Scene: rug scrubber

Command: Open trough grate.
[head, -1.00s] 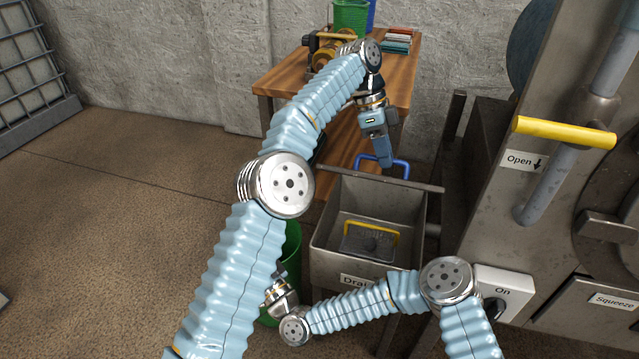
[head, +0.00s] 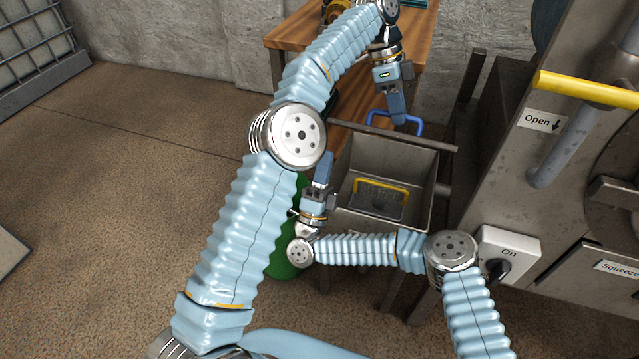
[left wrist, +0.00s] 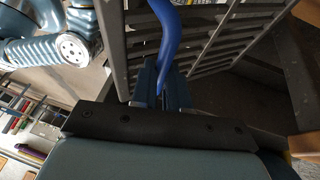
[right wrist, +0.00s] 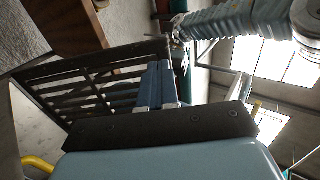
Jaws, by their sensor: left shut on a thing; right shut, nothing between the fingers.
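The trough (head: 438,180) is open on top. The grate (head: 435,144) stands raised at its back, seen almost edge-on as a dark bar. Its slats show in the left wrist view (left wrist: 222,42) and the right wrist view (right wrist: 75,72). My left gripper (head: 401,120) is shut on the grate's blue handle (head: 421,128), which also shows in the left wrist view (left wrist: 168,40). My right gripper (head: 323,158) is shut and empty beside the trough's left side, pointing towards the back. In the right wrist view its fingers (right wrist: 160,68) are close to the grate; contact is unclear.
A yellow-handled piece (head: 380,183) lies inside the trough. A green bin (head: 285,258) stands left of it, partly hidden by my arms. A wooden table (head: 300,32) is behind. The machine with a yellow lever (head: 585,90) and a knob box (head: 512,250) is at right.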

